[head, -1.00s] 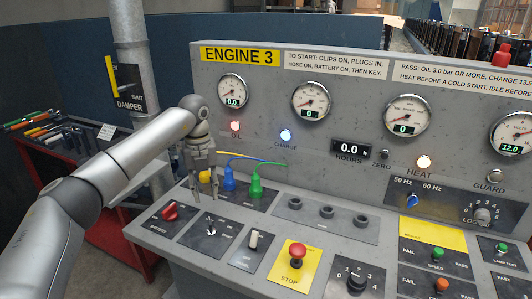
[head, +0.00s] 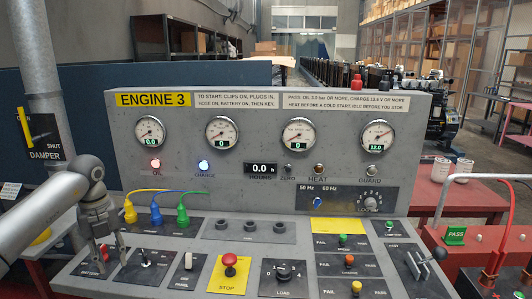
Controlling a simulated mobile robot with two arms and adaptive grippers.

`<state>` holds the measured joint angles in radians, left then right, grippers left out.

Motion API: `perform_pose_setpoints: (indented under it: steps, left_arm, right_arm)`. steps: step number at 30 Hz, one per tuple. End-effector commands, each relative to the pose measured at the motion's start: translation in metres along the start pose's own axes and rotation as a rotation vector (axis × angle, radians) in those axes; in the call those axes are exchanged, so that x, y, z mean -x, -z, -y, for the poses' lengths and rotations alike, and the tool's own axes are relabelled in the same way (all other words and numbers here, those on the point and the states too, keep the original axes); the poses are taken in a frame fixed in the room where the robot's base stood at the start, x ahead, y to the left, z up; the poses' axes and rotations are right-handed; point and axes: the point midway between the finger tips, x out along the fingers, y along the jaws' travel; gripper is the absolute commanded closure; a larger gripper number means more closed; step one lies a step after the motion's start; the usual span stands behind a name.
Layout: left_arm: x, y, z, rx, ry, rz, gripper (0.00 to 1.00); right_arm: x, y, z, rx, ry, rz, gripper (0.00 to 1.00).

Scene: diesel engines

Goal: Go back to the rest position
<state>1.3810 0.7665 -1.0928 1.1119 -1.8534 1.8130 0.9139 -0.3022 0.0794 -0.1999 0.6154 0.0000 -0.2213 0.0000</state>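My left gripper (head: 106,241) hangs with its fingers down at the left end of the ENGINE 3 panel (head: 240,160), in front of the battery switch area. Its two fingers stand apart, with nothing visible held between them. The red battery knob (head: 104,252) shows partly between the fingers; whether they touch it cannot be told. Yellow (head: 130,212), blue (head: 155,214) and green (head: 182,215) plugs with cables sit in the panel just right of the gripper. My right gripper is not in view.
A damper pipe (head: 42,70) rises at the left. A red table (head: 480,192) with cans is at the right. Air above the panel is clear.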

Motion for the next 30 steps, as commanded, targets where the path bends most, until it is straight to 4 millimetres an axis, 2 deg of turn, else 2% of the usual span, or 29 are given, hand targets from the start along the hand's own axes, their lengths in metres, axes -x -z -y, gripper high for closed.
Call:
perform_pose_setpoints:
  steps: [1, 3, 8, 14, 17, 20, 23, 24, 27, 30]
  left_arm:
    - [0.000, 0.000, 0.000, 0.000, 0.000, 0.000, 0.70]
    - [-0.007, 0.005, 0.012, -0.028, 0.030, -0.006, 0.70]
    - [-0.021, 0.018, 0.042, -0.094, 0.120, -0.017, 0.70]
    - [-0.041, 0.044, 0.090, -0.187, 0.272, -0.043, 0.70]
    - [-0.049, 0.064, 0.120, -0.239, 0.376, -0.062, 0.70]
    - [-0.057, 0.092, 0.156, -0.291, 0.514, -0.090, 0.70]
    - [-0.059, 0.132, 0.199, -0.334, 0.702, -0.134, 0.70]
    - [-0.057, 0.151, 0.217, -0.344, 0.794, -0.155, 0.70]
    - [-0.042, 0.193, 0.254, -0.330, 1.032, -0.205, 0.70]
    - [-0.018, 0.224, 0.279, -0.263, 1.260, -0.248, 0.70]
  right_arm:
    - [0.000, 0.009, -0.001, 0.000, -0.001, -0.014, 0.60]
    - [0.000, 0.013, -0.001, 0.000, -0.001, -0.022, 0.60]
    - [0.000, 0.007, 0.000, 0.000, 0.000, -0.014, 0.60]
    - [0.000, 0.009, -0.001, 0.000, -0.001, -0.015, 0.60]
    - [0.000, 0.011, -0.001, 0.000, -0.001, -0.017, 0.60]
    - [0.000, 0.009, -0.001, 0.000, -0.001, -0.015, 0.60]
    - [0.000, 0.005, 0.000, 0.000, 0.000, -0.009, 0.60]
    - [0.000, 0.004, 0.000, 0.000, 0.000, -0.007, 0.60]
    - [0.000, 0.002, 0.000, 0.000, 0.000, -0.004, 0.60]
    - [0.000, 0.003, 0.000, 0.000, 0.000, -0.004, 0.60]
